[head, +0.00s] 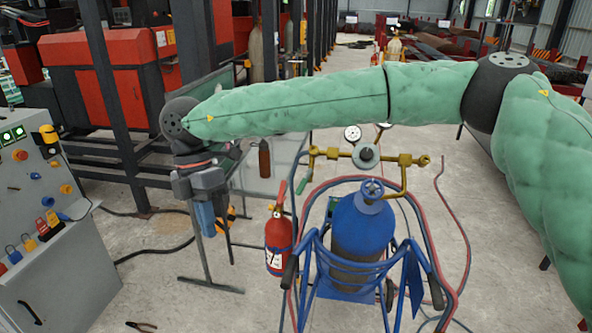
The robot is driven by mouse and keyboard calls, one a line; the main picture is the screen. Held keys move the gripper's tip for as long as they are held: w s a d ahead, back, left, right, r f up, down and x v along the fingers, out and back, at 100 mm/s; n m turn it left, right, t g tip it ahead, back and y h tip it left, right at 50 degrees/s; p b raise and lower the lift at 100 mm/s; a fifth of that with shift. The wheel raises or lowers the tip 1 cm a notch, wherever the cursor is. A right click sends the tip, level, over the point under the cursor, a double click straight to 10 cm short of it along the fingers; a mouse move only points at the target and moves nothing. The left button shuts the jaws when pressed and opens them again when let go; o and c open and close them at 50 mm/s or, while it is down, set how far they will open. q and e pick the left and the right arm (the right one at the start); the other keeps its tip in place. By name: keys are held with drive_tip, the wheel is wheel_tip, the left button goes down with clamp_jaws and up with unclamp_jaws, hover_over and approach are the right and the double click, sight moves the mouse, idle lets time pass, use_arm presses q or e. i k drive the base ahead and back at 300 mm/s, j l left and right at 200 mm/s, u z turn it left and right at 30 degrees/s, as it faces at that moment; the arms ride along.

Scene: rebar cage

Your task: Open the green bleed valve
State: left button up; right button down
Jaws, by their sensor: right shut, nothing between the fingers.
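My right arm in its green sleeve crosses the picture from the right. My right gripper (212,224) hangs pointing down at the left of the cylinder cart, with its blue fingers shut and empty. A small green handle-like part (304,184) shows below the left end of the brass manifold (330,153); I cannot tell for sure that it is the bleed valve. The gripper is to its left and apart from it. My left gripper is out of view.
A red fire extinguisher (278,240) stands at the cart's left. Red and blue hoses (460,230) loop around the cart. A grey control panel (75,240) is at the left edge. Pliers (141,326) lie on the floor. Floor between panel and cart is mostly clear.

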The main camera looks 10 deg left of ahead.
sight(305, 181)
drive_tip(key=i, duration=1.35)
